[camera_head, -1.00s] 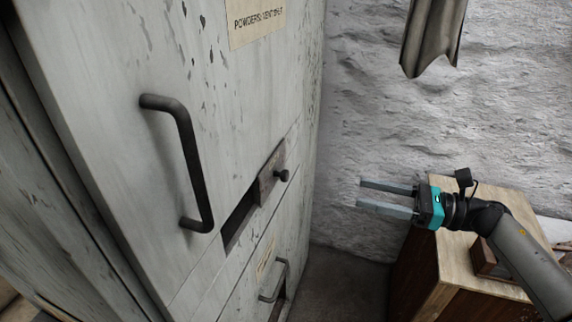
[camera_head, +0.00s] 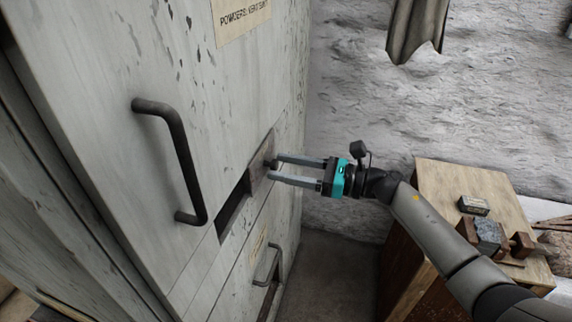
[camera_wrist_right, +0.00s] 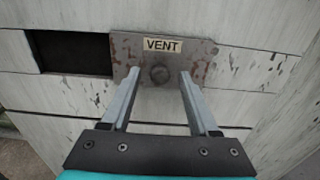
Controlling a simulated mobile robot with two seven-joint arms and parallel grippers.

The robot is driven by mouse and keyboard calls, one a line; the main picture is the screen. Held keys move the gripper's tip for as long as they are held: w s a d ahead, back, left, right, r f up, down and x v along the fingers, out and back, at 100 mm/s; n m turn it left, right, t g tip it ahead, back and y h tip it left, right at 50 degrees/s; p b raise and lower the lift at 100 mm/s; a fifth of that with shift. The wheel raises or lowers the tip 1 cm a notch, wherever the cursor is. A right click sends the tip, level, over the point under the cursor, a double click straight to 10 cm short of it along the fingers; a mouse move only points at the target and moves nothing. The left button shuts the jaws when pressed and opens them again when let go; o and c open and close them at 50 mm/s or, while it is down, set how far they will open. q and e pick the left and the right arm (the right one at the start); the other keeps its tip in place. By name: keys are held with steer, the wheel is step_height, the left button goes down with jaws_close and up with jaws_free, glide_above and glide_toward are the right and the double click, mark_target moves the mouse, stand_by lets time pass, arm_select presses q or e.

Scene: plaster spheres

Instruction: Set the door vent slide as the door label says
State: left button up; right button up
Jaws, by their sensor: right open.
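The grey, paint-chipped cabinet door (camera_head: 110,70) fills the left of the head view. Its cream label (camera_head: 241,18) is cut off at the top and reads "POWDERS: VENT SHUT", the last word hard to read. The metal vent slide (camera_head: 259,160) covers one end of a dark slot (camera_head: 233,205). In the right wrist view the slide (camera_wrist_right: 207,62) has a "VENT" plate and a round knob (camera_wrist_right: 159,74); the open slot (camera_wrist_right: 72,52) lies to its left. My right gripper (camera_head: 274,170) is open, its fingertips on either side of the knob, contact unclear. My left gripper is not in view.
A black bar handle (camera_head: 178,150) stands out from the door left of the slot. A lower handle (camera_head: 270,265) and a small label (camera_head: 258,246) are below. A wooden cabinet (camera_head: 440,185) with a small box and a vise-like tool stands right, under my right arm.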

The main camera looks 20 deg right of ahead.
jaws_close()
stand_by(0.6)
stand_by(0.9)
